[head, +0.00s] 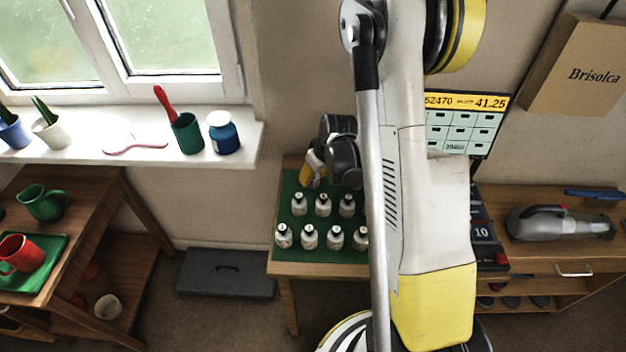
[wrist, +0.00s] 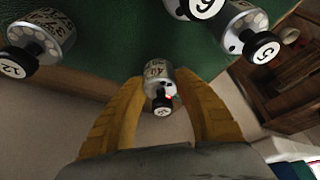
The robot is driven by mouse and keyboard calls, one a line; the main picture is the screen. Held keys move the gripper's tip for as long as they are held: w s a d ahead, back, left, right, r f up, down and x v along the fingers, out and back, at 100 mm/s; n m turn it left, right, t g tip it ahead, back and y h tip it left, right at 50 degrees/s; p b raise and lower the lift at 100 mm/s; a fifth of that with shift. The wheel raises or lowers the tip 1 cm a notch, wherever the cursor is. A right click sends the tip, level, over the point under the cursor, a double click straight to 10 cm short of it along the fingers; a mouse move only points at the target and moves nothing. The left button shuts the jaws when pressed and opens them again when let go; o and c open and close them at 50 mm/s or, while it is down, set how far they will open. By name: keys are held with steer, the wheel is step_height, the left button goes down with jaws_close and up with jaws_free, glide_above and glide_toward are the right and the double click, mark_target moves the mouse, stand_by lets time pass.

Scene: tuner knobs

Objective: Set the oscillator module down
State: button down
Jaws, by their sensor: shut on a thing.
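In the wrist view my gripper (wrist: 160,105) has its two yellow fingers closed on a silver oscillator module (wrist: 158,75). The module has a black knob with a white cap that points toward the camera. It shows in front of the edge of the green mat (wrist: 130,45); I cannot tell whether it touches the mat. In the head view my gripper (head: 308,172) is at the back left of the matted table, and the held module cannot be made out there. Several similar modules (head: 308,237) stand upright in rows on the green mat (head: 322,222).
In the wrist view, neighbouring modules stand at the left (wrist: 35,45) and right (wrist: 250,32). A wooden side table (head: 60,205) with green and red mugs is at the left. A windowsill (head: 90,150) holds pots. A shelf (head: 545,235) with a handheld vacuum is at the right.

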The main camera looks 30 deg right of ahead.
steer(key=shift+r, duration=0.1)
steer(key=shift+f, duration=0.25)
steer(key=c, duration=1)
jaws_free()
steer(key=shift+r, duration=0.1)
steer(key=shift+r, duration=0.1)
